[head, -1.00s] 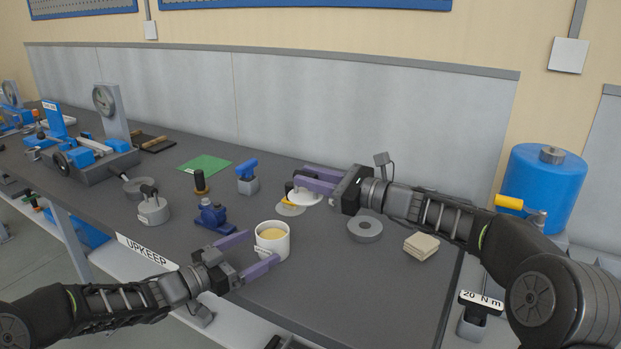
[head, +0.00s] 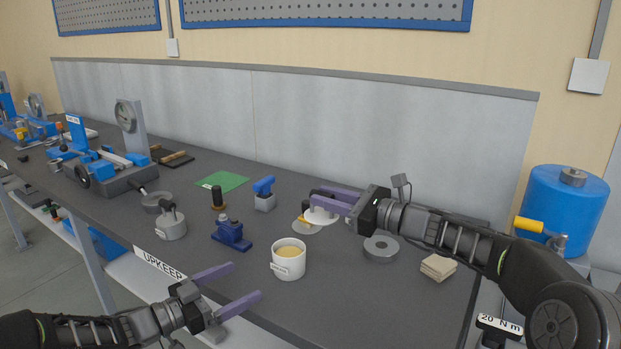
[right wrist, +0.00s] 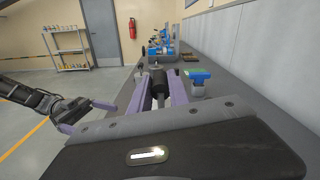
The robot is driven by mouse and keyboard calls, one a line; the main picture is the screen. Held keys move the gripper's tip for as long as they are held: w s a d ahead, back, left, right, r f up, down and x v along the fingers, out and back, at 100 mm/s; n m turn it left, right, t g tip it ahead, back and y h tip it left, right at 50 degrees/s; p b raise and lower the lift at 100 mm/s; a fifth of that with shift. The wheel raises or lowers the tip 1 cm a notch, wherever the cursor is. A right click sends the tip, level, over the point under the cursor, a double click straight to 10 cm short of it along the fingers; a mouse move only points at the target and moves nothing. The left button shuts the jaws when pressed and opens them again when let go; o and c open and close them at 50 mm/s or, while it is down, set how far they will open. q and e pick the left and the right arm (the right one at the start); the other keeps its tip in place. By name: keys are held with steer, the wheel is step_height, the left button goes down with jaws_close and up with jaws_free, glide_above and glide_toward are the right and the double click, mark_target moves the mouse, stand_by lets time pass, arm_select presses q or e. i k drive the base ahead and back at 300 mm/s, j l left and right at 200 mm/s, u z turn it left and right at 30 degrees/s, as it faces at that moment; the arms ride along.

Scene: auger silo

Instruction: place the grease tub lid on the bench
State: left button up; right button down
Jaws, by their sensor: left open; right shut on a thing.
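The grease tub (head: 288,262) is a white labelled cup with yellow grease on top, standing uncovered on the dark bench (head: 330,310). A white round lid (head: 321,217) is under my right gripper (head: 322,198), whose jaws are shut on its dark knob. The knob also shows between the fingers in the right wrist view (right wrist: 158,80). I cannot tell whether the lid touches the bench. My left gripper (head: 245,281) is open and empty at the bench's front edge, left of the tub and apart from it.
A grey disc and an orange-tipped tool (head: 304,222) lie close beside the lid. A grey ring (head: 381,249), a cloth stack (head: 438,267), a blue jack (head: 231,234) and a blue-handled block (head: 264,194) stand around.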

mark_target(388, 321)
steer(key=k+j, duration=0.2)
steer(key=j, duration=0.2)
steer(key=k+j, duration=0.2)
steer(key=j, duration=0.2)
steer(key=k+j, duration=0.15)
steer(key=j, duration=0.25)
